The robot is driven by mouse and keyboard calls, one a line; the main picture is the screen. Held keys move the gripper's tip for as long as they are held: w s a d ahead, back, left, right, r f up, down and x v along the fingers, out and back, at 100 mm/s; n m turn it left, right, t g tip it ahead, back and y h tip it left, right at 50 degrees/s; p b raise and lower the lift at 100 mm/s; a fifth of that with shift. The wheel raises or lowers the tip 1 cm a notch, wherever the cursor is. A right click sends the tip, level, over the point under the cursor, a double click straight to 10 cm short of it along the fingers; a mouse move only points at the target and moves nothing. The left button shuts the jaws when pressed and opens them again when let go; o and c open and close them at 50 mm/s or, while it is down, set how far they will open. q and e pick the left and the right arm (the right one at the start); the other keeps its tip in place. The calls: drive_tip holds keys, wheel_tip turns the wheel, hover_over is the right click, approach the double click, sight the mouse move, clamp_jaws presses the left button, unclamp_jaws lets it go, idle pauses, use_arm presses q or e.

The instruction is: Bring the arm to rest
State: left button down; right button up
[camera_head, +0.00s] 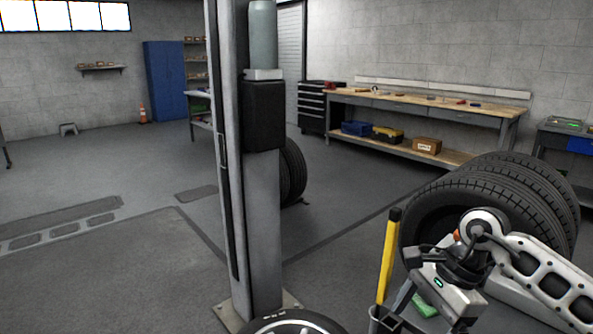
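My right arm (545,275) comes in from the right, with white links and a dark joint. It bends at the wrist near the lower right. My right gripper (440,290) has a grey body with a small green light and hangs low, close to the bottom edge. My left arm and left gripper are out of view.
Stacked tyres (520,190) stand behind the arm. A grey lift post (262,220) rises at centre. A wheel (292,326) shows at the bottom edge. A workbench (440,103) lines the back; left floor is open.

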drive_tip(key=s+a+r+m+t+y, duration=0.1)
drive_tip(key=s+a+m+y, duration=0.2)
drive_tip(key=a+m+y, duration=0.5)
drive_tip(key=s+a+r+m+t+y, duration=0.15)
drive_tip(key=s+a+m+y, duration=0.35)
drive_tip(key=a, duration=0.6)
drive_tip(key=w+d+f+m+t+h, duration=0.1)
drive_tip(key=d+f+m+t+h, duration=0.5)
drive_tip(key=m, duration=1)
drive_tip(key=d+f+m+t+h, duration=0.4)
drive_tip(key=m+t, duration=0.4)
drive_tip(key=m, duration=0.8)
drive_tip(key=s+d+f+m+g+h, duration=0.3)
drive_tip(key=s+f+m+g+h, duration=0.1)
drive_tip(key=s+f+m, duration=0.5)
wheel_tip(320, 180, down, 3)
drive_tip(key=shift+s+d+r+m+g, duration=0.1)
drive_tip(key=shift+s+d+m+g, duration=0.15)
drive_tip(key=shift+s+g, duration=0.45)
